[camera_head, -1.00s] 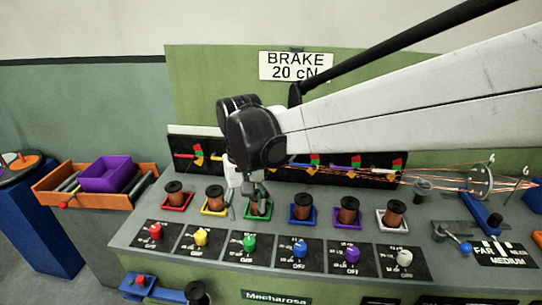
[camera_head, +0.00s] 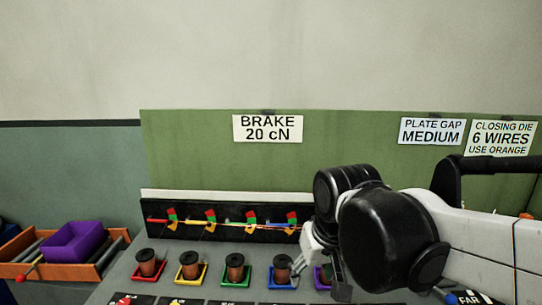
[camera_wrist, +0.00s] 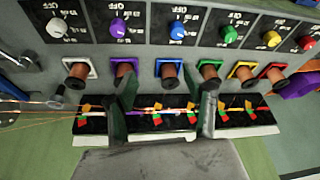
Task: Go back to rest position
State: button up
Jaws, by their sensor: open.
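My gripper (camera_wrist: 166,100) is open and empty in the wrist view, its two fingers apart above the row of spools. In the head view, my gripper (camera_head: 337,272) hangs at the right over the purple tray's (camera_head: 318,278) place, and my arm hides part of the row behind it. Copper spools stand in coloured trays: red (camera_head: 147,263), yellow (camera_head: 189,265), green (camera_head: 235,267) and blue (camera_head: 282,268). In the wrist view, a spool (camera_wrist: 169,79) in the blue tray shows between the fingers, and the white-tray spool (camera_wrist: 77,75) is at the left.
Coloured knobs (camera_wrist: 176,30) line the panel in front of the spools. A dark strip with coloured flags (camera_head: 210,220) runs behind them. An orange bin (camera_head: 22,270) holding a purple box (camera_head: 75,243) stands at the left. Signs hang on the green board (camera_head: 350,135).

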jog(key=s+d+f+m+t+h, duration=0.1)
jog(key=s+d+m+t, duration=0.1)
jog(key=s+d, duration=0.6)
jog(key=d+t, duration=0.1)
jog(key=d, duration=0.2)
jog(key=shift+s+d+f+t, duration=0.25)
jog(key=shift+d+f+t, duration=0.05)
jog(key=shift+d+f, duration=0.1)
dwell(0.7)
notch_tip(320, 180, down, 12)
jog(key=b, duration=1.1)
jog(key=shift+b, duration=0.4)
jog(key=shift+r, duration=0.15)
jog(key=shift+c, duration=0.4)
